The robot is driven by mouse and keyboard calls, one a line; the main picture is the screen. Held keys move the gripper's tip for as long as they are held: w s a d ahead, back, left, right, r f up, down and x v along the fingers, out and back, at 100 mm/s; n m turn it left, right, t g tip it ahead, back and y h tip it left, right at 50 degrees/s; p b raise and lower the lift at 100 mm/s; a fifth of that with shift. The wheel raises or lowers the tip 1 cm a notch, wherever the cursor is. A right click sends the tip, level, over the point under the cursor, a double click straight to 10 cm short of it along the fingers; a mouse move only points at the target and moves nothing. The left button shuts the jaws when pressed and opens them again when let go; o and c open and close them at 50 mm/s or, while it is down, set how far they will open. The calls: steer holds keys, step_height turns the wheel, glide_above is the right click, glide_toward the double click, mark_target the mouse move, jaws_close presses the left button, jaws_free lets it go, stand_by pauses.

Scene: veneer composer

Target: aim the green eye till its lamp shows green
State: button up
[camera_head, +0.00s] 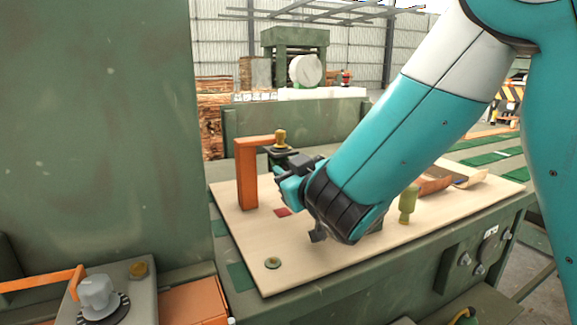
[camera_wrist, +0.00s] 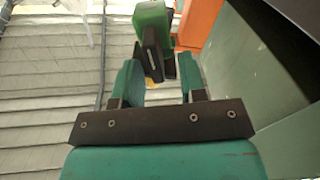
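The green eye (camera_wrist: 151,20) shows in the wrist view as a green housing with a black part below it, just beyond my fingertips. My gripper (camera_wrist: 160,78) is open, with a gap between its teal fingers and nothing clearly held. In the head view my gripper (camera_head: 283,180) is beside an orange bracket (camera_head: 246,175), below its arm. A dark part with a yellow knob (camera_head: 280,137) on top sits at that arm's end; my gripper partly hides what is below. I cannot make out a lit lamp or its colour on the eye.
An olive post (camera_head: 408,203) stands right of my arm. A large green housing (camera_head: 95,130) blocks the left.

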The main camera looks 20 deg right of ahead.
steer(key=shift+d, duration=0.15)
jaws_close()
steer(key=m+b, duration=0.3)
steer(key=b, duration=0.1)
steer(key=shift+d+m, duration=0.2)
steer(key=shift+m, duration=0.2)
jaws_free()
